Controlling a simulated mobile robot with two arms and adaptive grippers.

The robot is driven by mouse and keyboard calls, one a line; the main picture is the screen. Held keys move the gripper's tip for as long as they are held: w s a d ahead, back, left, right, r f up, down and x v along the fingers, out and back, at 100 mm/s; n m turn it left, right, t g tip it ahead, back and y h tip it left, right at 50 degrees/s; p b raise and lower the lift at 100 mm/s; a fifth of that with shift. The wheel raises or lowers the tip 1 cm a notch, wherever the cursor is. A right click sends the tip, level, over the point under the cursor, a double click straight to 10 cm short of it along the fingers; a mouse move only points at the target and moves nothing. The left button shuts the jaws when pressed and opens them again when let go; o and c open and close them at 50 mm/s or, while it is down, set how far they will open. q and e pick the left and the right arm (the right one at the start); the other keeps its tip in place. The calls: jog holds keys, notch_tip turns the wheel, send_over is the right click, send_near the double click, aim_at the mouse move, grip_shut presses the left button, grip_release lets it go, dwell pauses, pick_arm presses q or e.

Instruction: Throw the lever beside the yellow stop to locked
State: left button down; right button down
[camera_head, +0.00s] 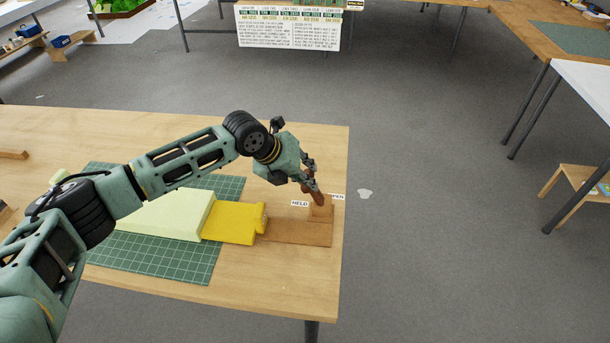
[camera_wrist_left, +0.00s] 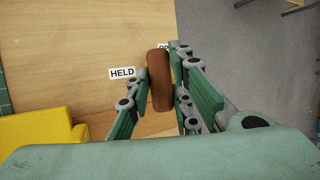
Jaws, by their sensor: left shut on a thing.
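The brown lever (camera_head: 319,199) stands on a wooden base (camera_head: 300,231) near the table's right edge, beside the yellow stop (camera_head: 232,222). A HELD label (camera_head: 300,203) is on its left and a partly covered label ending in PEN (camera_head: 338,196) on its right. My left gripper (camera_head: 312,187) is shut on the lever from above. In the left wrist view the lever's rounded handle (camera_wrist_left: 159,82) is between the fingers, the HELD label (camera_wrist_left: 122,73) is left of it, and the other label is mostly hidden. The lever's exact tilt is unclear. My right gripper is out of view.
A pale block (camera_head: 165,215) adjoins the yellow stop on a green cutting mat (camera_head: 150,260). The wooden table's (camera_head: 280,285) right edge is close beyond the lever, with grey floor past it. The table behind the lever looks clear.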

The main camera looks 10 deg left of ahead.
pick_arm(q)
jog(key=c, duration=1.6)
grip_release()
jog(key=shift+a+f, duration=0.1)
jog(key=shift+a, duration=0.1)
jog(key=shift+o, duration=0.2)
jog(key=shift+s+r, duration=0.1)
jog(key=shift+r, duration=0.15)
jog(key=v, duration=1.1)
jog(key=shift+a+r, duration=0.2)
jog(key=shift+s, duration=0.1)
